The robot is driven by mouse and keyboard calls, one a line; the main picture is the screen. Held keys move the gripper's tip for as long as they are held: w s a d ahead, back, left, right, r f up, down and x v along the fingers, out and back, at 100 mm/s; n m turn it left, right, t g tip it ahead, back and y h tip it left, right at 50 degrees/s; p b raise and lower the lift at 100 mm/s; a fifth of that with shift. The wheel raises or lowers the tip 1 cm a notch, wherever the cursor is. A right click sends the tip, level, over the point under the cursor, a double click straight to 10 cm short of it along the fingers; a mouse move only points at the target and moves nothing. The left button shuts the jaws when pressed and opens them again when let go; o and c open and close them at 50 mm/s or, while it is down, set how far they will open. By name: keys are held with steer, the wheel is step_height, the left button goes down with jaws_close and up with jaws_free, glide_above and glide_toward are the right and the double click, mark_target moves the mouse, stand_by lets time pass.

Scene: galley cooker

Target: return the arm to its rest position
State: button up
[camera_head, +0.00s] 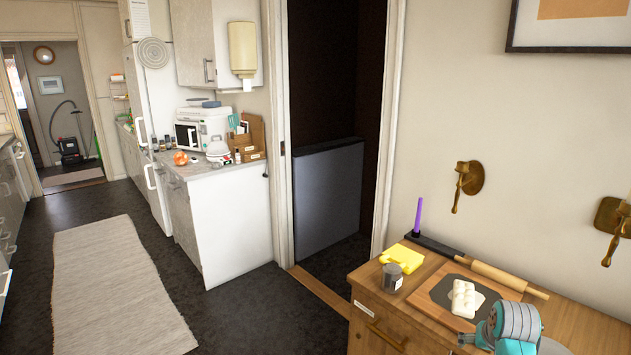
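Grey and teal links that look like part of my arm (515,325) show at the bottom right, in front of the wooden counter. They cover part of the counter's near side. My gripper itself cannot be made out, so its fingers and anything in them are hidden or out of the picture.
The wooden counter (590,327) holds a board (438,292) with pale dough (463,299), a rolling pin (495,273), a jar (392,277) and a yellow item (402,257). Brass wall fittings (467,180) jut above it. The floor with a pale rug (115,290) is clear at left.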

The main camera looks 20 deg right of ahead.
steer(key=s+a+f+n+t, duration=0.1)
steer(key=s+a+f+t, duration=0.15)
steer(key=a+f, duration=0.55)
steer(key=s+a+f+n+t, duration=0.15)
steer(key=s+a+f, duration=0.35)
steer(key=a, duration=0.6)
steer(key=s+a+f+n+t, duration=0.2)
steer(key=s+a, duration=0.9)
steer(key=a, duration=0.1)
steer(key=s+a+r+n+t+y, duration=0.1)
steer(key=s+a+r, duration=0.3)
steer(key=s+r, duration=0.4)
steer(key=s+a+r+n+t+y, duration=0.2)
steer(key=s+a+r+t, duration=0.1)
steer(key=s+r, duration=0.5)
steer(key=s+a, duration=0.1)
steer(key=s, duration=0.2)
steer(key=shift+a+y, duration=0.25)
steer(key=shift+y, duration=0.05)
